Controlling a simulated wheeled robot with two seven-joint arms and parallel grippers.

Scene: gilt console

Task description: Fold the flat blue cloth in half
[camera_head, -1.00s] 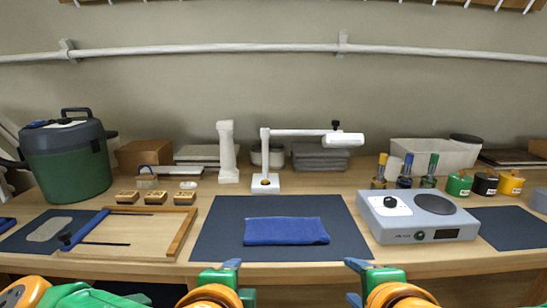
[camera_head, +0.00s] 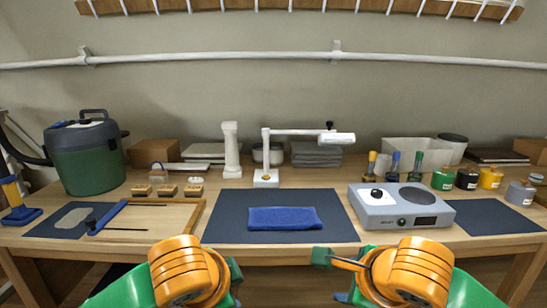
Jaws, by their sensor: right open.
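The blue cloth (camera_head: 285,218) lies as a narrow, wide rectangle on the dark mat (camera_head: 225,212), near the front of the table. Its front edge looks slightly thick; I cannot tell how many layers it has. My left gripper (camera_head: 235,278) is in front of the table, below and left of the cloth, mostly hidden behind its own orange wrist. My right gripper (camera_head: 328,277) is open and empty, below and right of the cloth. Both are apart from the cloth.
A wooden frame tray (camera_head: 196,222) lies left of the mat, and a grey hotplate (camera_head: 432,211) stands right of it. A white lamp (camera_head: 266,160) and a white column (camera_head: 231,150) stand behind. The mat around the cloth is clear.

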